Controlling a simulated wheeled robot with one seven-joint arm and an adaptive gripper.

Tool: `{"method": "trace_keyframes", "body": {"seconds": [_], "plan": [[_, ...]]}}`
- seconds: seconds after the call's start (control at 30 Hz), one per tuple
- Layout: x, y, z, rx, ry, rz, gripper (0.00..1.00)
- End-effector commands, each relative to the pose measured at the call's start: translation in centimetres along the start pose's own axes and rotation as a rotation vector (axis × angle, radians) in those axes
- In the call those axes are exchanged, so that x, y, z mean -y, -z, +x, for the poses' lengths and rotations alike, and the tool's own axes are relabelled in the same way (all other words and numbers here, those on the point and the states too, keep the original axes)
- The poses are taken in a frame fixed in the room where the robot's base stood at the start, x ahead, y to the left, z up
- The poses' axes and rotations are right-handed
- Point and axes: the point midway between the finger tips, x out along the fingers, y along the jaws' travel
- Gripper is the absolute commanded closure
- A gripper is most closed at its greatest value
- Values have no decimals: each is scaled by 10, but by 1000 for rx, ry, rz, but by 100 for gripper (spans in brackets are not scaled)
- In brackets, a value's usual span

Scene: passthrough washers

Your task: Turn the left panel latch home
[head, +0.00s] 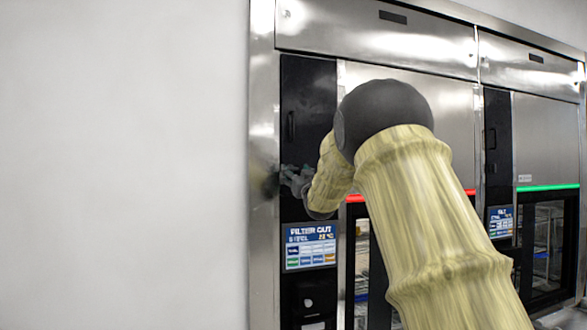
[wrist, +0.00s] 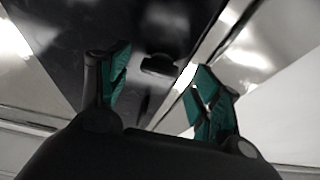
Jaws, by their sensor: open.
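The left black panel (head: 308,110) is a tall narrow door on the left washer, with a dark upright handle (head: 290,125) near its left edge. My gripper (head: 290,178) is at the panel's lower left, below that handle. In the wrist view, my gripper (wrist: 163,85) is open, with a teal-padded finger on each side. A small dark knob-like piece (wrist: 158,66), which looks like the latch, stands out from the black panel between and beyond the fingertips. Its turn angle is too dark to tell, and I see no clear contact. In the head view my gripper hides that spot.
A screen reading "FILTER OUT" (head: 310,246) sits below the panel, and a red light strip (head: 356,198) is to its right. The right washer has a similar black panel (head: 497,120) and a green strip (head: 548,187). A bare wall (head: 120,160) fills the left.

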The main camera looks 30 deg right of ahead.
Motion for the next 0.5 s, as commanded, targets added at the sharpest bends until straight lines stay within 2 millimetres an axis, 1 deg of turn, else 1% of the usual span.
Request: {"method": "trace_keyframes", "body": {"seconds": [0.03,0.2,0.5], "plan": [[0,2,5,-1,0,-1,36],[0,0,13,1,0,0,36],[0,0,14,0,0,0,36]]}}
